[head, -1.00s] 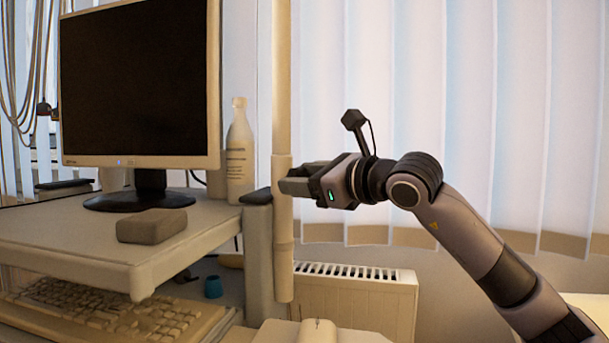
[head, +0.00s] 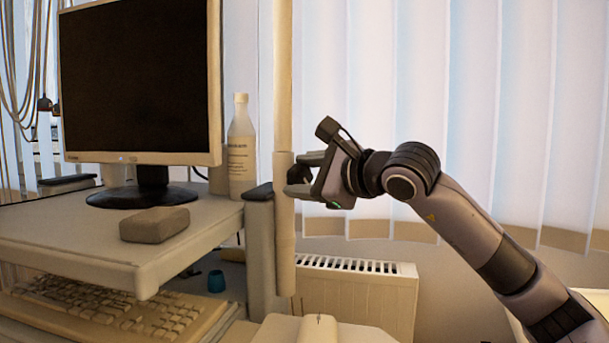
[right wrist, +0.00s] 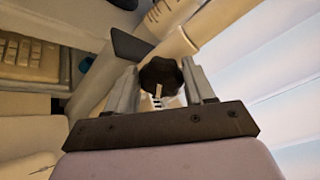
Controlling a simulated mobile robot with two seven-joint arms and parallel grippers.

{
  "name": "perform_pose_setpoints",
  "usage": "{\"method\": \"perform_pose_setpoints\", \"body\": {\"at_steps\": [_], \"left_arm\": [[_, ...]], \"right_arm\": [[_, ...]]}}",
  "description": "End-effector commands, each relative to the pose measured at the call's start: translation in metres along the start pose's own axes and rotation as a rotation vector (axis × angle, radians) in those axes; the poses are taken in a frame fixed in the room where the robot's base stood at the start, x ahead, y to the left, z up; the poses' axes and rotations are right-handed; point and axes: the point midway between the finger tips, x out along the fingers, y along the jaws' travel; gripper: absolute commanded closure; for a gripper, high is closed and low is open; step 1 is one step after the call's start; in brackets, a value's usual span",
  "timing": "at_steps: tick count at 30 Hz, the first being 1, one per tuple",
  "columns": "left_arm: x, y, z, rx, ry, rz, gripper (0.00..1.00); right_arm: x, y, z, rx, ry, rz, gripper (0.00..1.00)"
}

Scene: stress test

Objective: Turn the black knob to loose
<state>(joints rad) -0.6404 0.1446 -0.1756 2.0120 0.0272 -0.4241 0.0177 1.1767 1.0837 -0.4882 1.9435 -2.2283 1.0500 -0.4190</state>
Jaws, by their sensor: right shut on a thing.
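The black knob (head: 297,173) sits on the side of the beige upright post (head: 284,235). In the right wrist view the knob (right wrist: 160,77) is a lobed black disc with a light mark on it. My right gripper (head: 302,175) comes in from the right, with one finger above the knob and one below it. In the right wrist view my right gripper (right wrist: 162,85) has a finger on each side of the knob and is shut on it. The post partly hides the far side of the knob in the head view. My left gripper is not in view.
A keyboard (head: 110,303) lies below. A white radiator (head: 355,295) stands behind the post. Free room lies right of my arm.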

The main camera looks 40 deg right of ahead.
Motion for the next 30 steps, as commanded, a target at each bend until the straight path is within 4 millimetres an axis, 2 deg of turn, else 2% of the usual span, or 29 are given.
{"method": "perform_pose_setpoints", "body": {"at_steps": [1,11,12,13,14,23,26,30], "left_arm": [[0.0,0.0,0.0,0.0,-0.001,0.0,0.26],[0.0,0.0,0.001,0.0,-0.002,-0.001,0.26],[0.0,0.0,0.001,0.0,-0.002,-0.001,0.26],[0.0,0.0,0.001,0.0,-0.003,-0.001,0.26],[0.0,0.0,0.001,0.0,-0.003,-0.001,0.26],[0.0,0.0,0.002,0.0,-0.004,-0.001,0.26],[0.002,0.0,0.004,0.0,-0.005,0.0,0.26],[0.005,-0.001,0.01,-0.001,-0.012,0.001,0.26]], "right_arm": [[-0.002,-0.005,0.001,-0.006,-0.001,-0.014,0.78],[-0.002,-0.006,0.001,-0.007,-0.001,-0.016,0.77],[-0.002,-0.006,0.001,-0.007,-0.001,-0.016,0.41],[-0.002,-0.006,0.001,-0.007,-0.001,-0.016,0.31],[-0.002,-0.006,0.001,-0.006,-0.001,-0.015,0.25],[-0.002,-0.002,0.0,-0.005,0.0,-0.007,0.25],[-0.01,-0.002,-0.001,-0.006,0.0,-0.009,0.25],[-0.032,-0.002,-0.002,-0.007,0.001,-0.011,0.25]]}}
